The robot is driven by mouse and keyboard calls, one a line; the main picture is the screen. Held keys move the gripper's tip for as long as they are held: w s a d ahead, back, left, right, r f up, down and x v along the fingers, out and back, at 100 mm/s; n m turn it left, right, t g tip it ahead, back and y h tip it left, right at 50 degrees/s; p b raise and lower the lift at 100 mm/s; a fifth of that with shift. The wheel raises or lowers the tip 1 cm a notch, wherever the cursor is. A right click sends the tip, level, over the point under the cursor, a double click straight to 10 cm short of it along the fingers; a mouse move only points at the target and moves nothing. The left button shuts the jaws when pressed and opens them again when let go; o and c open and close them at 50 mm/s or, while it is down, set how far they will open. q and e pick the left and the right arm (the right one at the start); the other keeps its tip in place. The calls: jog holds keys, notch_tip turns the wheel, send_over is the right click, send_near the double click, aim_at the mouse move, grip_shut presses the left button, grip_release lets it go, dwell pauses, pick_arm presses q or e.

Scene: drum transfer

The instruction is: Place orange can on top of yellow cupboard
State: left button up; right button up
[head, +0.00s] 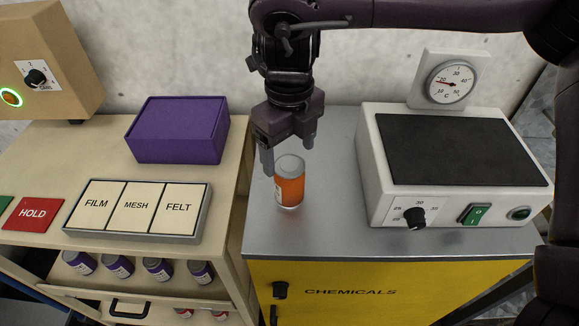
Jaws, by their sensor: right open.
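The orange can (290,187) has a grey-white lid and stands upright on the grey top (325,222) of the yellow cupboard (390,290), which is marked CHEMICALS. My right gripper (288,158) points down just above and behind the can. Its jaws are open, with one finger at the upper left of the can and the other above the lid's right side. The can looks free of the fingers, but any slight contact is hard to judge. My left gripper is not in view.
A white hot plate device (440,190) with a dial gauge (450,82) stands right of the can. Left, across a gap, a cream cart (100,150) carries a purple box (178,130) and a tray marked FILM, MESH, FELT (137,207). Several purple cans (118,265) sit on its lower shelf.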

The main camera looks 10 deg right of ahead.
notch_tip(320, 180, up, 5)
jog(key=shift+r, duration=0.15)
dwell(0.4)
